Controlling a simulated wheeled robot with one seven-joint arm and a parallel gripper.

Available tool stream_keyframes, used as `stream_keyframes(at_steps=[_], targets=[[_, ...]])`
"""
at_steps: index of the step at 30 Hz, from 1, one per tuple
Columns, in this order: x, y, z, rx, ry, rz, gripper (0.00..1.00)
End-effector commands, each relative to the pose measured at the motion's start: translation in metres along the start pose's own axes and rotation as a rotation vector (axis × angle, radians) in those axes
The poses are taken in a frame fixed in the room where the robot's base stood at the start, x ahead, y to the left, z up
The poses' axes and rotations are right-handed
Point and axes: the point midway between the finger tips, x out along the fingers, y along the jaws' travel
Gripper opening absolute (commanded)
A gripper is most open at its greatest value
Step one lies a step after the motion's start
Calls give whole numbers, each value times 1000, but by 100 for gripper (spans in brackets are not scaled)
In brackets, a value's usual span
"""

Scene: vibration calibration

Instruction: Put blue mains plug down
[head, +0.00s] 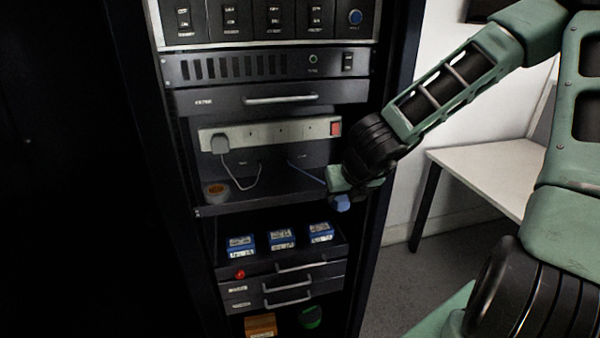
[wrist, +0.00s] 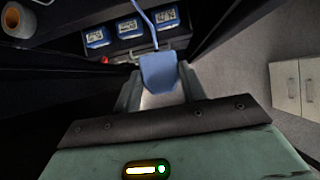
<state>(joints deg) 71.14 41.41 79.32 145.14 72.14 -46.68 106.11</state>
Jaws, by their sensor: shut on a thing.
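The blue mains plug (head: 341,203) is held in my gripper (head: 340,194), at the right front of the rack's open shelf. In the wrist view the blue plug (wrist: 159,71) sits between the two fingers of my gripper (wrist: 160,84), which are shut on it. Its blue cord (wrist: 147,28) runs from the plug back towards the shelf. In the head view the cord (head: 308,172) reaches the back panel of the shelf. Most of the fingers are hidden in the head view.
A power strip (head: 275,134) with a grey plug (head: 220,144) and a red switch spans the shelf's back. A tape roll (head: 215,191) lies at the shelf's left. Several blue boxes (head: 282,238) stand below. The shelf's middle (head: 270,192) looks clear. A white table (head: 485,172) stands right.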

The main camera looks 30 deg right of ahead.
Motion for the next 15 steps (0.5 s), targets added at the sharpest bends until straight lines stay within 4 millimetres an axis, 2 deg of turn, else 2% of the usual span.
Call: stream_keyframes(at_steps=[1, 6, 9, 15], targets=[[-6, 1, 8, 2, 8, 5, 19], [6, 3, 19, -3, 11, 2, 19], [26, 2, 42, 2, 5, 0, 19], [53, 3, 86, 1, 5, 1, 19]])
